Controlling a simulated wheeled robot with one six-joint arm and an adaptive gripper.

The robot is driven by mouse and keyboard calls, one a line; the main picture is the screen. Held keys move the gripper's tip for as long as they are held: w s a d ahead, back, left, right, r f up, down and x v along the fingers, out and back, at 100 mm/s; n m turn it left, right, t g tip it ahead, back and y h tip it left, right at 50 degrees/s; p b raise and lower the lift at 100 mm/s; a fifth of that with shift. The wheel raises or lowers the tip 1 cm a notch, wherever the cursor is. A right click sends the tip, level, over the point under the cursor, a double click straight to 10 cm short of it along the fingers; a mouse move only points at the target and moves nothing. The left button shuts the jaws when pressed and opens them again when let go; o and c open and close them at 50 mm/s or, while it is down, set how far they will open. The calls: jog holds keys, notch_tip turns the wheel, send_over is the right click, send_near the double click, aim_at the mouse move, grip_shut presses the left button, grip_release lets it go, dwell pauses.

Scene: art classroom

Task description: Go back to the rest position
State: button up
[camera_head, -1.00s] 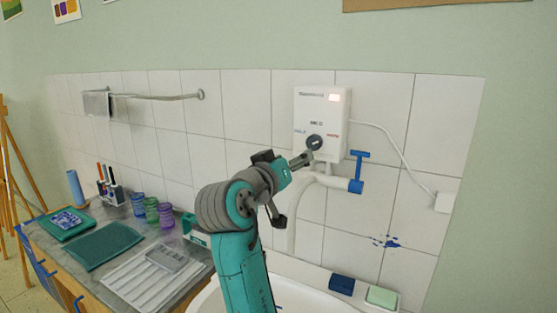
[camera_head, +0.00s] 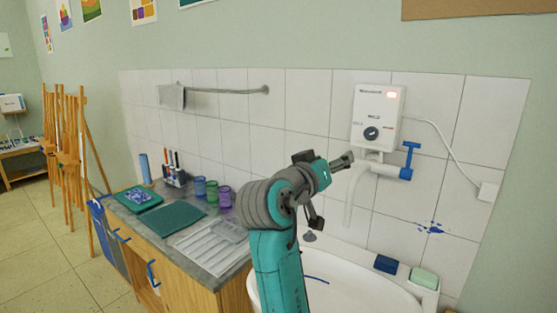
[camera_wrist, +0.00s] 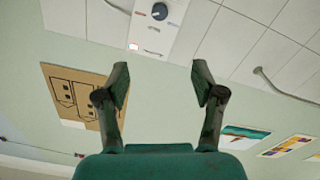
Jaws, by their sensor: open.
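My gripper (camera_head: 341,162) is at the end of the teal and grey arm, raised over the sink side of the counter. In the head view it is left of the white water heater (camera_head: 377,115) and looks apart from it. The wrist view shows the two fingers (camera_wrist: 160,85) spread wide with nothing between them. The heater, with its dark round knob (camera_head: 371,133) and a lit display, also shows upside down at the top of the wrist view (camera_wrist: 148,38).
A white sink (camera_head: 345,294) lies below the arm. A blue-handled tap (camera_head: 408,165) hangs under the heater. The counter holds a green mat (camera_head: 176,217), coloured cups (camera_head: 212,192) and a ribbed white tray (camera_head: 208,250). Easels (camera_head: 70,150) stand left, beside open floor (camera_head: 45,255).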

jog(key=s+d+f+n+t+y, duration=0.1)
jog(key=s+f+n+y, duration=0.25)
jog(key=f, duration=1.25)
jog(key=s+d+f+n+t+y, duration=0.1)
jog(key=s+d+f+n+y, duration=0.3)
jog(key=f, duration=1.2)
jog(key=s+a+f, duration=0.1)
jog(key=s+f, duration=0.8)
jog(key=s, duration=0.1)
jog(key=s+d+f+g+y, duration=0.15)
jog(key=s+f, duration=0.25)
jog(key=s, duration=0.6)
jog(key=s+f+y, duration=0.2)
jog(key=s+f, duration=0.1)
jog(key=s, duration=0.6)
jog(key=s+r+m, duration=0.2)
jog(key=s+r, duration=0.1)
jog(key=s, duration=0.7)
jog(key=s+d+r+m, duration=0.1)
jog(key=s+r+m, duration=0.1)
jog(key=s, duration=0.9)
jog(key=shift+d+r, duration=0.3)
jog(key=shift+r, duration=0.3)
